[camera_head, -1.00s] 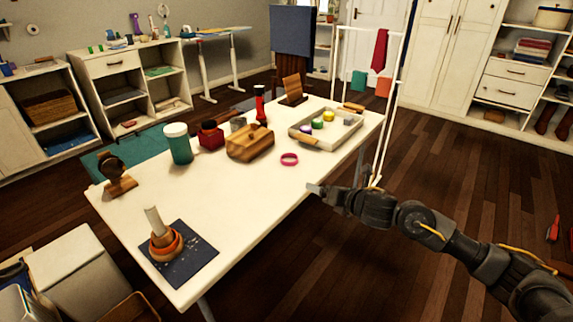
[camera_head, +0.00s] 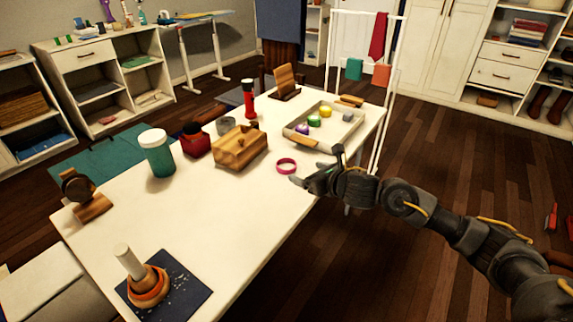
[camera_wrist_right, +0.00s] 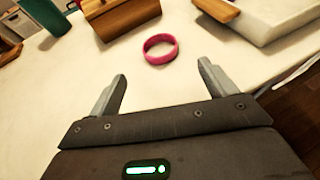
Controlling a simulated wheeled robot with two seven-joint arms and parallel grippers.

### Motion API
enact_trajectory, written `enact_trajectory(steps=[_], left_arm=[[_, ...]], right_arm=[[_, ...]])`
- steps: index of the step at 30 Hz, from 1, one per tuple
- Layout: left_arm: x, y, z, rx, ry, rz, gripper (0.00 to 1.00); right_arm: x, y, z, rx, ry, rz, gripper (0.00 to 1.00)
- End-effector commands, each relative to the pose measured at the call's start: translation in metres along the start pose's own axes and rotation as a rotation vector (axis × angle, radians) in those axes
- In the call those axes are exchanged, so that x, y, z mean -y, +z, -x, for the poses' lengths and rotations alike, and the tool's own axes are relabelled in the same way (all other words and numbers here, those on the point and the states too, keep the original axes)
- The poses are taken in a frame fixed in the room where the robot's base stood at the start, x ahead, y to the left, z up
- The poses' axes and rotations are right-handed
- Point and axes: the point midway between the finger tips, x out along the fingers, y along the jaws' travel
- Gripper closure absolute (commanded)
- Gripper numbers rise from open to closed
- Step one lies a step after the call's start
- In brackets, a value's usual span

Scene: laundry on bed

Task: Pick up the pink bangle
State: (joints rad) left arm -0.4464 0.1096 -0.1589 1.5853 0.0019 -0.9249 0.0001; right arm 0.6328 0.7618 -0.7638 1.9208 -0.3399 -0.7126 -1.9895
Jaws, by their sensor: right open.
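The pink bangle (camera_head: 286,166) lies flat on the white table near its right edge, in front of the tray. It also shows in the right wrist view (camera_wrist_right: 161,48), ahead of my fingertips and roughly between their lines. My right gripper (camera_head: 296,180) is at the table's right edge, just short of the bangle. In the right wrist view the right gripper (camera_wrist_right: 162,77) is open, with nothing between its fingers. My left gripper is in neither view.
A wooden box (camera_head: 239,148) stands left of the bangle. A tray (camera_head: 347,130) with several coloured items lies behind it. A teal jar (camera_head: 158,155), a red jar (camera_head: 195,141) and a ring stacker on a dark mat (camera_head: 187,292) are farther left. The table (camera_head: 220,215) in front of the bangle is clear.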

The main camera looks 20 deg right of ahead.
Motion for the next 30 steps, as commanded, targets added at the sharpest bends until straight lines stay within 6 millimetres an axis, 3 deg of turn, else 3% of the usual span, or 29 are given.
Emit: enact_trajectory(steps=[6,14,24,30], left_arm=[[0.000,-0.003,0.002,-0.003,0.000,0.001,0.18],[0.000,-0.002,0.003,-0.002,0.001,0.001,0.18],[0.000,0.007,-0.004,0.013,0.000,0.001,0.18],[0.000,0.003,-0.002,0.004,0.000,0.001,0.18]], right_arm=[[-0.001,0.000,-0.031,0.000,0.001,-0.002,0.17],[0.000,0.000,-0.039,0.000,-0.001,-0.002,0.17],[0.002,-0.002,-0.083,0.000,-0.003,-0.004,0.17],[0.002,-0.002,-0.087,0.000,-0.003,-0.002,0.17]])
